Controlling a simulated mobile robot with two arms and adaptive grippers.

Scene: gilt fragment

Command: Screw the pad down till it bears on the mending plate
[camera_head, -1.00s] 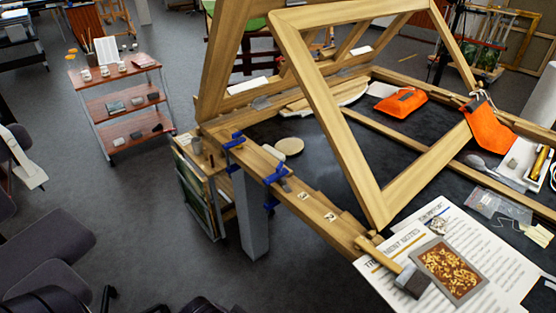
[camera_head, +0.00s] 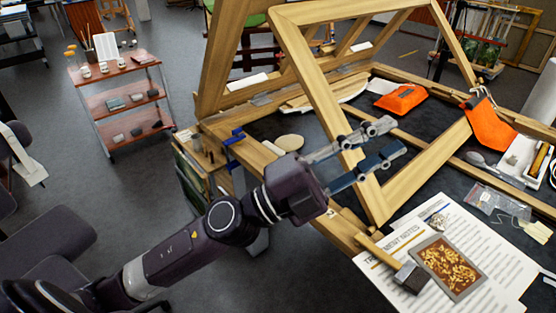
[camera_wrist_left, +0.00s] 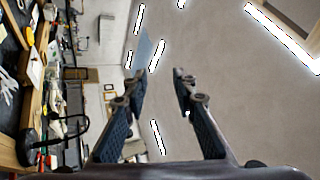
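A blue clamp (camera_head: 233,136) grips the wooden rail at the left edge of the work table. A second blue clamp seen earlier is now hidden behind my left arm. I cannot make out the pad or the mending plate at this size. My left gripper (camera_head: 390,137) is open and empty, its fingers pointing right in front of the tilted wooden frame (camera_head: 296,62). In the left wrist view my left gripper (camera_wrist_left: 161,76) also shows with its fingers apart and nothing between them. My right gripper is not in view.
The printed notes (camera_head: 400,250), a gilt fragment (camera_head: 450,267) and a mallet (camera_head: 410,277) lie at the front corner.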

